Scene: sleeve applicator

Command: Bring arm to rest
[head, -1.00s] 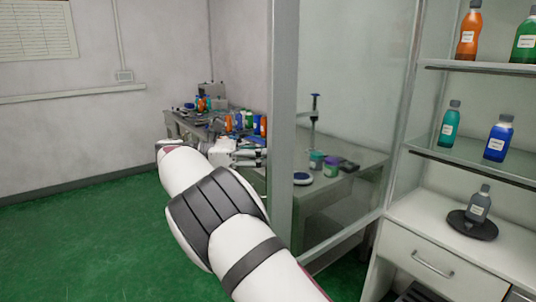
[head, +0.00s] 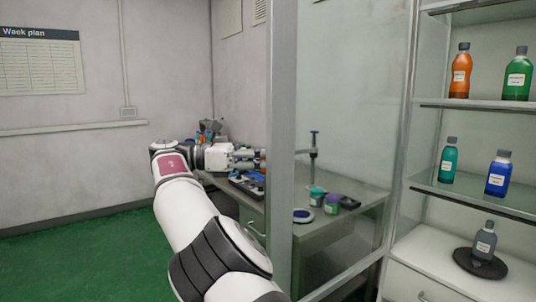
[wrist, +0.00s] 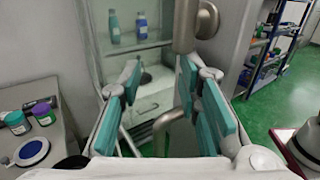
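My gripper (head: 246,158) is at the end of my outstretched white arm in the head view, beside the metal frame of a glass door (head: 345,130). In the wrist view my gripper (wrist: 162,105) shows its teal-padded fingers spread apart. No object is held between the fingers. Behind the gap are a white drawer cabinet (wrist: 157,98) and metal handle parts (wrist: 186,25).
A grey bench (head: 345,222) with jars and a blue-white dish stands behind the glass. Glass shelves (head: 470,107) with several bottles are at the right. A grey bottle (head: 485,242) stands on a dark round base. Green floor (head: 60,255) is clear at left.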

